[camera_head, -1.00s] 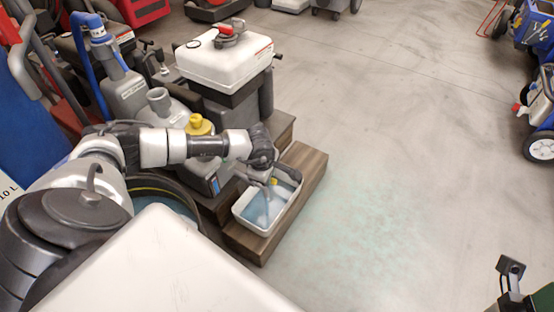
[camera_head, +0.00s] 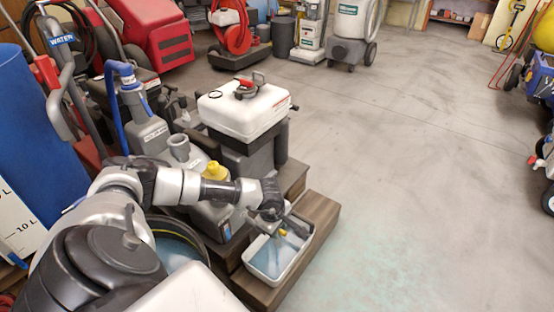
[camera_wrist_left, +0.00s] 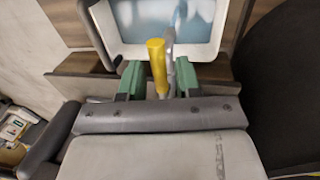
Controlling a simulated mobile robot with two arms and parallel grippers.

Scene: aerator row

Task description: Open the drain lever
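The drain lever shows as a yellow handle (camera_wrist_left: 157,66) on a grey metal pipe in the left wrist view. In the head view a small yellow part of it (camera_head: 283,233) shows over the white tray (camera_head: 251,269). My left gripper (camera_wrist_left: 159,80) has its two green fingers on either side of the yellow handle, with narrow gaps, so it looks open around it. In the head view the left gripper (camera_head: 284,228) hangs over the tray and partly hides the lever. My right gripper is not in view.
The tray holds bluish water and stands on a wooden step (camera_head: 322,212). A white tank with a red cap (camera_head: 245,112) stands behind, with grey containers and a yellow cap (camera_head: 213,171) to the left. The concrete floor (camera_head: 400,190) to the right is clear.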

